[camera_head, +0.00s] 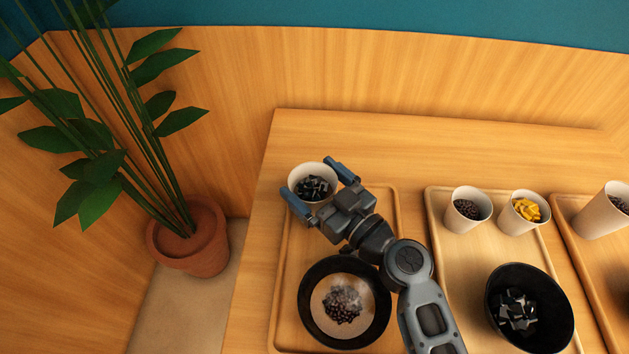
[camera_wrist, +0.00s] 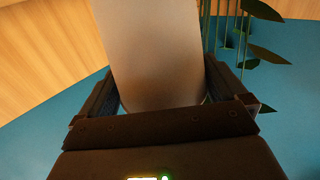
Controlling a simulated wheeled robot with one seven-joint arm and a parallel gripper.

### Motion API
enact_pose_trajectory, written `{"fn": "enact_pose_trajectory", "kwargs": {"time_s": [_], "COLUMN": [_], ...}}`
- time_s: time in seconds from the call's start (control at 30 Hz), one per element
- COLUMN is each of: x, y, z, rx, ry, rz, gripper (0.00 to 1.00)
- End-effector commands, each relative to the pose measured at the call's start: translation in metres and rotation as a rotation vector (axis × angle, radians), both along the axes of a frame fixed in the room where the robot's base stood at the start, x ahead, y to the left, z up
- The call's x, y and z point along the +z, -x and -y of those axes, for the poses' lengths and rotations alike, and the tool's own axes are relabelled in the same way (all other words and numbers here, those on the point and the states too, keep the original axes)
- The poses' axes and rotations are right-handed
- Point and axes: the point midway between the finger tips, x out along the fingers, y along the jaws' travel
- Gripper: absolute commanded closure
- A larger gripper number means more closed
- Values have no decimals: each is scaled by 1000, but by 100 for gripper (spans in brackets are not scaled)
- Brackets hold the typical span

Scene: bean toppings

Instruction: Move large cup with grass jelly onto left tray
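The large cup with grass jelly (camera_head: 302,173), a pale cup holding dark cubes, is at the back left corner of the left tray (camera_head: 391,204). In the wrist view the cup (camera_wrist: 155,55) fills the space between my fingers. My gripper (camera_head: 308,176) has one blue finger on each side of the cup, close against its wall, and appears shut on it. The cup looks about upright. Its base is hidden, so I cannot tell whether it touches the tray.
A dark bowl (camera_head: 309,320) sits in front on the left tray. The middle tray (camera_head: 436,222) carries two small cups (camera_head: 455,223) (camera_head: 510,223) and a black bowl (camera_head: 555,330). A tall cup (camera_head: 597,214) stands at the right. A potted plant (camera_head: 190,248) is left of the table.

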Motion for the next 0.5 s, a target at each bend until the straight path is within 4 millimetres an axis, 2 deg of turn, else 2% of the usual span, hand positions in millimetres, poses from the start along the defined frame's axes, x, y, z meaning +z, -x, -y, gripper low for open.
{"fn": "enact_pose_trajectory", "kwargs": {"time_s": [0.37, 0.5], "x": [6, 0], "y": [0, 18], "z": [0, 17], "rx": [0, -2], "ry": [0, 0], "rz": [0, -1], "gripper": [0, 0]}}
